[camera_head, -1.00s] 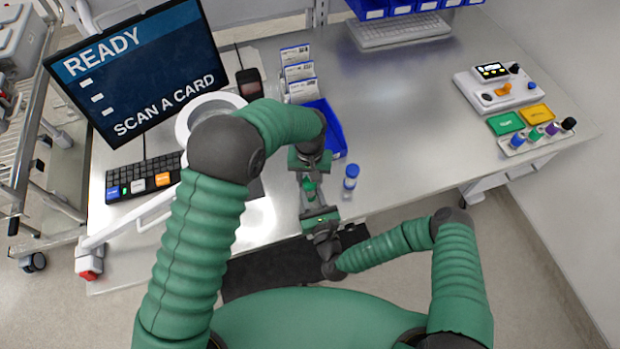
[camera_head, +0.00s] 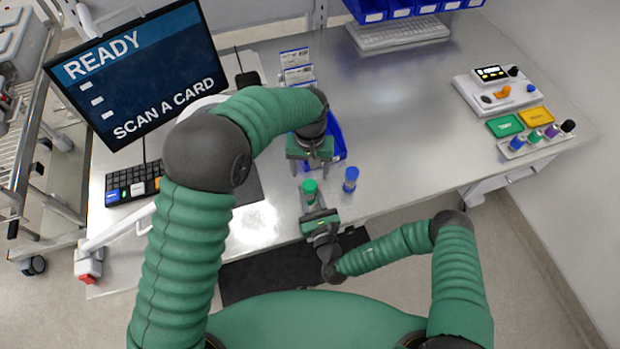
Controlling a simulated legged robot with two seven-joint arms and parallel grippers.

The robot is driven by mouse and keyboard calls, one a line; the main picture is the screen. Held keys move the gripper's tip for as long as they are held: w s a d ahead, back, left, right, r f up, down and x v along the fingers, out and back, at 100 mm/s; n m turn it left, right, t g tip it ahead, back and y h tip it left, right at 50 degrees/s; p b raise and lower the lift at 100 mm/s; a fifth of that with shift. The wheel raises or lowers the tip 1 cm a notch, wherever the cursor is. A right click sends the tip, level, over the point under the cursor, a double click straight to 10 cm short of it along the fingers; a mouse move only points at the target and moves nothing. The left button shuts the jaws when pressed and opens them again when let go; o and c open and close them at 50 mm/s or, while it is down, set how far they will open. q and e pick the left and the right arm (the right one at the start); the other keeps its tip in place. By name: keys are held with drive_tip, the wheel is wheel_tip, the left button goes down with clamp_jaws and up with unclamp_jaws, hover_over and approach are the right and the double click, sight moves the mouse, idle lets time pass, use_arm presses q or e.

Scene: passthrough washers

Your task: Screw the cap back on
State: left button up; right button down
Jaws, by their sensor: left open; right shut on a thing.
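A small vial with a green cap (camera_head: 309,186) stands at the front edge of the table. The cap sits on top of the vial; how tightly it is seated cannot be told. My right gripper (camera_head: 314,209) is shut on the vial's body from the front and hides part of it. My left gripper (camera_head: 310,160) is open and empty, just behind the green cap and apart from it. A second vial with a blue cap (camera_head: 351,173) stands upright to the right, apart from both grippers.
A blue bin (camera_head: 335,140) lies behind my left gripper, with card packs (camera_head: 297,68) beyond it. A monitor (camera_head: 140,75) and keyboard (camera_head: 133,184) stand at the left. The table's middle right is clear.

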use_arm(q)
wheel_tip(320, 180, up, 5)
idle(0.3)
use_arm(e)
drive_tip(key=c, duration=1)
unclamp_jaws()
drive_tip(key=shift+d, duration=0.1)
